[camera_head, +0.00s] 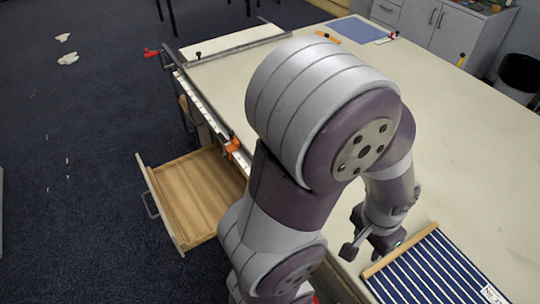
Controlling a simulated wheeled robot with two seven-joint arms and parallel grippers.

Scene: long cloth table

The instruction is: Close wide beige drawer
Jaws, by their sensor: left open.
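The beige drawer (197,193) stands pulled out from the left side of the long table, over the floor. Its inside is bare wood and looks empty. Its front panel (160,205) has a grey bar handle (148,205) facing left. My left arm covers the middle of the view and hides part of the table edge near the drawer. My left gripper (367,242) is open and empty, over the table top near a striped blue cloth. It is well to the right of the drawer and apart from it. My right gripper is not in view.
The long table (470,150) has a wide clear top. A striped blue cloth (430,270) with a wooden bar lies at the lower right. An orange clamp (232,147) sits on the table edge above the drawer. Dark carpet (70,200) to the left is mostly free.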

